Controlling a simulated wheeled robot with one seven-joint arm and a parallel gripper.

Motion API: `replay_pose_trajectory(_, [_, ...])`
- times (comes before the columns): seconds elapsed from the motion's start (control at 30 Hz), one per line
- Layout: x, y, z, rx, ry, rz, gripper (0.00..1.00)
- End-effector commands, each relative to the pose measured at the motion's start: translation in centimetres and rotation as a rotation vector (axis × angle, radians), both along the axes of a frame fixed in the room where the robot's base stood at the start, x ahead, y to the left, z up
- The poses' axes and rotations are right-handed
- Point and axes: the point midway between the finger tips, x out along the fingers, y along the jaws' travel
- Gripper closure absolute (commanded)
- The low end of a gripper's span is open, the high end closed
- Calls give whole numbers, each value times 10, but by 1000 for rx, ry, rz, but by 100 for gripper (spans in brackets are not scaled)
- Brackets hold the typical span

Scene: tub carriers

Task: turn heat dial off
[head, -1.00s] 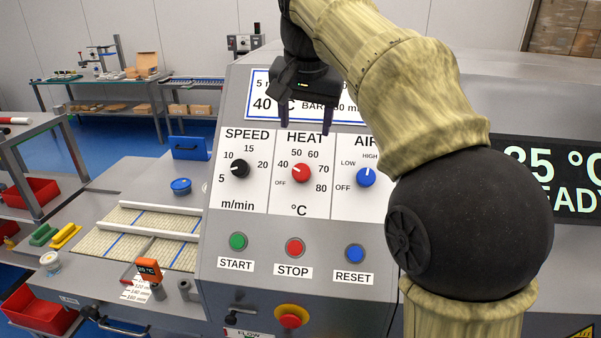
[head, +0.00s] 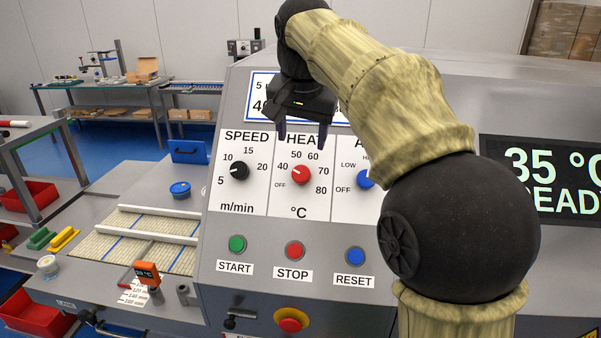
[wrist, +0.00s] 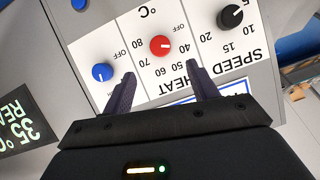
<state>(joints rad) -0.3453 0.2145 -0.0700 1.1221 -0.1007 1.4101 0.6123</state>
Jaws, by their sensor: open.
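The red heat dial (head: 300,174) sits in the middle of the control panel, under the word HEAT. Its white mark points to the upper left, toward the 40 on its scale; OFF is printed at its lower left. In the wrist view the dial (wrist: 161,45) appears upside down, with its mark toward 40. My gripper (head: 302,142) is open and empty, just above the dial and in front of the HEAT label. In the wrist view its two fingers (wrist: 160,72) stand apart on either side of the dial's column, not touching it.
START, STOP (head: 294,251) and RESET buttons lie below. A display (head: 545,180) reads 35 °C.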

Motion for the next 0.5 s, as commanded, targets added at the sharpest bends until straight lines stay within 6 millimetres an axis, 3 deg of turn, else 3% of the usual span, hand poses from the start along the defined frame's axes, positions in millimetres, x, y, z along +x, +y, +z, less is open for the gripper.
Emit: replay_pose_trajectory(0.5, [36,-1,-84,-1,3,0,41])
